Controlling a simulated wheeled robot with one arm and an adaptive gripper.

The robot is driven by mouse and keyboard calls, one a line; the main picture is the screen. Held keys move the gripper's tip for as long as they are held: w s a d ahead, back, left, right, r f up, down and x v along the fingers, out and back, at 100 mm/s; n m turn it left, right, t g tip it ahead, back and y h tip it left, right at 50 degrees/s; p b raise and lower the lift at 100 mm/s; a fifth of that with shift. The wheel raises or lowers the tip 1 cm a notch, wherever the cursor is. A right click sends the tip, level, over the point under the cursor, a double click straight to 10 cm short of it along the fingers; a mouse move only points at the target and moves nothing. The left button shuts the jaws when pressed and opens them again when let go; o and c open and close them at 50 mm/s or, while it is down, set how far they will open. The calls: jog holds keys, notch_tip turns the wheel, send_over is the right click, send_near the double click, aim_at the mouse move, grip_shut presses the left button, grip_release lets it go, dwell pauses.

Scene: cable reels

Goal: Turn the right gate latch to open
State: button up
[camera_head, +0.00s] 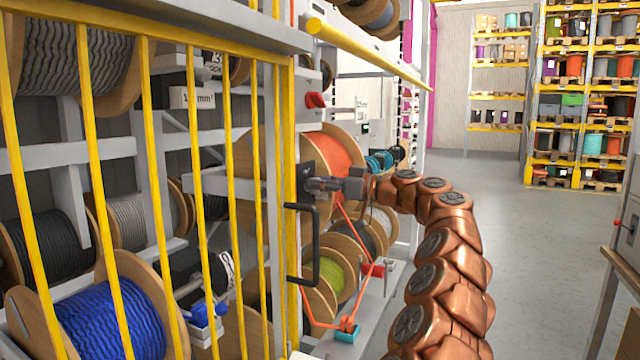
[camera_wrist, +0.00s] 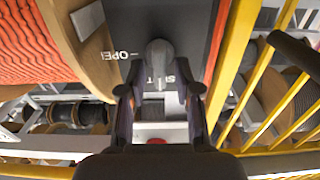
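The gate with yellow bars (camera_head: 200,200) stands at the left in the head view. Its latch shows in the wrist view as a grey rounded lever (camera_wrist: 158,58) on a dark plate (camera_wrist: 190,40). White lettering reads "OPE…" left of the lever, and letters behind it are partly covered, looking like "SHUT". My gripper (camera_wrist: 160,95) has its two fingers apart, one on each side of the lever's lower end; contact cannot be told. In the head view my gripper (camera_head: 318,185) is at the dark latch plate, above the black pull handle (camera_head: 314,245), and hides the lever.
Cable reels, such as an orange one (camera_head: 335,155) and a blue one (camera_head: 115,320), sit behind and beside the gate. A red knob (camera_head: 316,100) is above the latch. A yellow bar (camera_head: 370,55) juts out overhead. The grey floor (camera_head: 540,235) at the right is clear.

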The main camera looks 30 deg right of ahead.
grip_shut()
jog(key=shift+m, duration=0.3)
jog(key=m+p, duration=0.1)
jog(key=m, duration=0.1)
jog(key=shift+w+r+m+p, duration=0.1)
jog(key=shift+m+p, duration=0.2)
jog(key=shift+p, duration=0.1)
jog(key=m+p, duration=0.1)
jog(key=m, duration=0.1)
jog(key=m+p, duration=0.1)
jog(key=m, duration=0.1)
jog(key=shift+w+d+m+p, duration=0.1)
jog(key=shift+d+m+p, duration=0.1)
jog(key=shift+m+p, duration=0.15)
jog(key=shift+w+d+f+m+p, duration=0.1)
jog(key=shift+f+m+p, duration=0.1)
jog(key=shift+m+p, duration=1.25)
jog(key=shift+s+f+m+p, duration=0.1)
jog(key=shift+f+m+p, duration=0.15)
jog(key=shift+m+p, duration=1.15)
jog(key=shift+w+d+f+m+p, duration=0.15)
jog(key=shift+m+p, duration=0.55)
jog(key=shift+m, duration=1.4)
jog(key=shift+a+f, duration=0.1)
jog(key=shift+a, duration=0.05)
